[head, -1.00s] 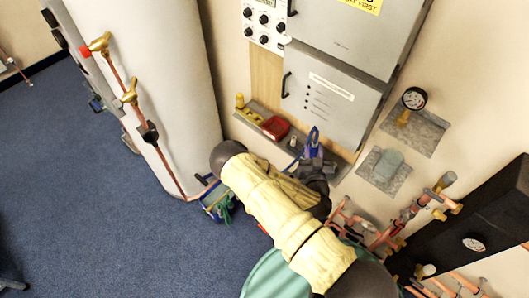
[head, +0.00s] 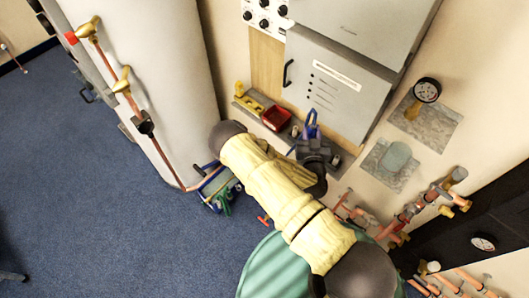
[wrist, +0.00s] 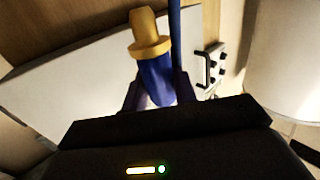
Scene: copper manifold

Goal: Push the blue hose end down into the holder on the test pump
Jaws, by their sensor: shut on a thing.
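The blue hose end (wrist: 158,75), with a brass-coloured tip, stands between the fingers of my gripper (wrist: 160,95) in the wrist view. My gripper is shut on it. In the head view my gripper (head: 314,150) is in front of the grey cabinet, over the wall shelf, and the blue hose end (head: 311,124) sticks up from it. A blue and green unit, which looks like the test pump (head: 217,191), sits on the floor at the foot of the white cylinder, left of and well below my gripper. Its holder is too small to make out.
A shelf (head: 247,106) with a red tray (head: 276,118) runs below the grey cabinet (head: 335,95). The white cylinder (head: 160,80) with a copper pipe stands left. Copper pipework (head: 415,212) and a gauge (head: 426,91) are at right. Blue carpet on the left is largely clear.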

